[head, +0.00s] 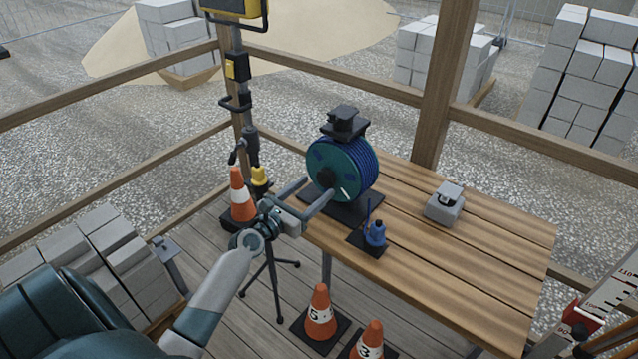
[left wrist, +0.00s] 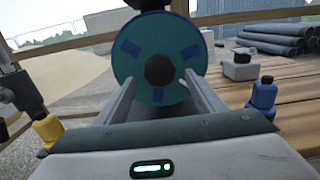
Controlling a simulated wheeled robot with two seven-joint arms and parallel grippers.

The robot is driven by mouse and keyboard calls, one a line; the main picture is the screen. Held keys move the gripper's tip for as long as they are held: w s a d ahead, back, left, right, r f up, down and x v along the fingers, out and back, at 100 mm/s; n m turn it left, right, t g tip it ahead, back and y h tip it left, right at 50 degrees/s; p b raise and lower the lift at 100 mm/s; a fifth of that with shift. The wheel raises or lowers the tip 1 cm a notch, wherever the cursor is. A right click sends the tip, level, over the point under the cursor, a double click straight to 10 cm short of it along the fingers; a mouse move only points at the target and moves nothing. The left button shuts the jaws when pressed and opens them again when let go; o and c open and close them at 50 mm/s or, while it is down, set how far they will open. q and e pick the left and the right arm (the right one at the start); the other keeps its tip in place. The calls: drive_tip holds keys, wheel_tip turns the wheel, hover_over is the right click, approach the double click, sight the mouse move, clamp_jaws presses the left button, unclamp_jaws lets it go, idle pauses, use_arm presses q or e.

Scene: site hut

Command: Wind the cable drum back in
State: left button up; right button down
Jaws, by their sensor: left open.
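The cable drum (head: 340,168) is a teal disc wound with dark blue cable, upright on a dark base (head: 345,208) at the table's left end. Its face, with a black hub, fills the upper middle of the left wrist view (left wrist: 160,35). A small pale handle shows right of the hub, by the right finger in the left wrist view. My left gripper (head: 318,188) is open in front of the drum's face, its fingers pointing at it on either side of the hub. Nothing shows held between them. Whether a finger touches the drum I cannot tell. My right gripper is out of view.
The wooden table (head: 480,255) carries a blue bottle (head: 376,234) close right of the drum and a grey box (head: 445,204). A tripod work light (head: 236,70) and an orange cone (head: 239,195) stand left. More cones (head: 320,314) stand on the floor in front. The table's right side is clear.

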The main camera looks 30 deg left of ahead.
sight(323, 181)
use_arm(q)
drive_tip(key=shift+w+d, duration=0.1)
drive_tip(key=shift+w, duration=1.45)
drive_tip(key=c, duration=1.5)
